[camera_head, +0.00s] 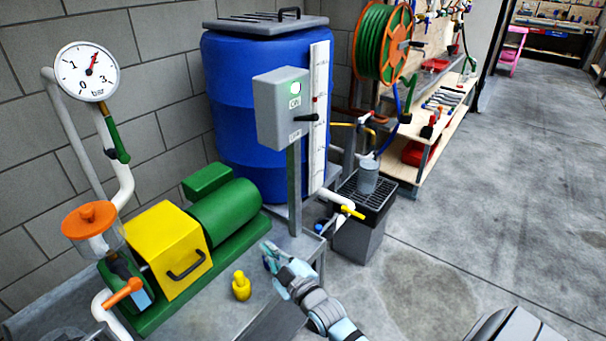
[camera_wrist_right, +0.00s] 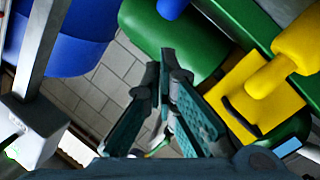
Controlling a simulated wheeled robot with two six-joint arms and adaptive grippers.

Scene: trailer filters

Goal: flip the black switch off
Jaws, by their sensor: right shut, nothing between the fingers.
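The black switch (camera_head: 306,117) is a short lever on the side of a grey control box (camera_head: 279,108). It sticks out to the right, roughly level, between an upper and a lower label too small to read surely. A green lamp (camera_head: 295,88) on the box is lit. The box (camera_wrist_right: 35,125) also shows at the lower left of the right wrist view. My right gripper (camera_head: 268,252) is below the box, over the bench and left of the post's foot. Its fingers (camera_wrist_right: 167,62) are together and empty, apart from the switch. My left gripper is out of view.
A post (camera_head: 294,185) carries the box in front of a blue barrel (camera_head: 235,110). A green pump with a yellow cover (camera_head: 165,235) and a small yellow bottle-shaped thing (camera_head: 241,286) stand left of my gripper. A yellow-handled tap (camera_head: 350,211) is at the right. Floor at right is clear.

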